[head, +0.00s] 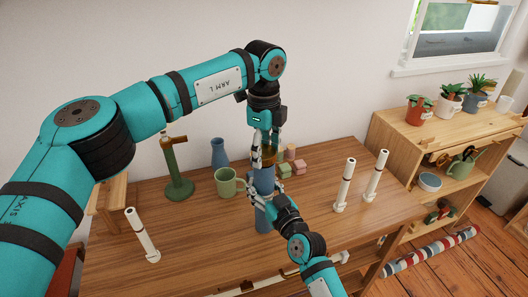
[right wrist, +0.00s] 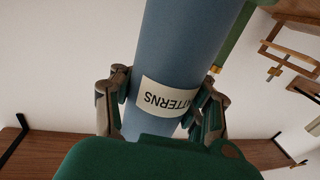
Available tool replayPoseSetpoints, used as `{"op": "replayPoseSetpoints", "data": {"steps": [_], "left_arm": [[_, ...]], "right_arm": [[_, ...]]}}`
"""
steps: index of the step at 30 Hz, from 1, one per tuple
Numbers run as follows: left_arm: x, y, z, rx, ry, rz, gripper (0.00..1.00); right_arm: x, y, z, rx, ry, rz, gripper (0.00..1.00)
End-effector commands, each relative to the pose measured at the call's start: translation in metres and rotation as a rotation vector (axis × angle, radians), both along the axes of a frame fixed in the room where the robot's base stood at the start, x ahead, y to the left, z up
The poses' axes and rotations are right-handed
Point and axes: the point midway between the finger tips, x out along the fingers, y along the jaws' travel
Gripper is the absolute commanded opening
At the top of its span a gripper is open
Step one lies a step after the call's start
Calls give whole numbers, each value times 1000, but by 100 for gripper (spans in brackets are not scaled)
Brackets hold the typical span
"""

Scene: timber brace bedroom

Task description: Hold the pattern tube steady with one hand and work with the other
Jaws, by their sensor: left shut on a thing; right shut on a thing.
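The pattern tube (head: 264,184) is a blue cylinder standing upright over the wooden table. In the right wrist view the tube (right wrist: 185,45) fills the middle, with a cream label (right wrist: 170,101) reading "PATTERNS" upside down. My right gripper (head: 262,201) is shut around the tube's lower part; its fingers sit on both sides near the label in the wrist view (right wrist: 166,95). My left gripper (head: 265,150) comes down from above, shut at the tube's top end, where a tan-brown piece (head: 266,157) shows between the fingers. The fingers partly hide that piece and its join to the tube.
On the table (head: 310,222), a green mug (head: 226,183), blue vase (head: 219,153) and green stand (head: 178,172) are left of the tube. White posts stand right (head: 344,185) and front left (head: 142,234). A shelf (head: 400,140) with potted plants is right.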

Motion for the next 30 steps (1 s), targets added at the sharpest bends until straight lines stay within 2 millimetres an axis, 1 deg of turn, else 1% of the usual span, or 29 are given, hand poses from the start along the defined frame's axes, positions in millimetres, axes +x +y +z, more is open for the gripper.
{"op": "replayPoseSetpoints", "data": {"steps": [8,11,15,18,25,26,30], "left_arm": [[0,0,2,0,0,-1,16],[0,0,10,0,0,0,16],[0,0,28,1,-3,0,16],[0,0,38,1,0,-1,16],[0,0,40,0,1,-1,16],[0,0,40,0,1,-1,16],[0,0,40,0,1,-1,16]], "right_arm": [[0,0,0,0,1,0,0],[0,0,0,0,1,0,0],[0,0,0,0,1,0,0],[0,0,0,0,1,0,0],[0,0,0,0,0,0,0],[0,0,0,0,0,0,40],[0,0,0,0,0,0,59]]}}
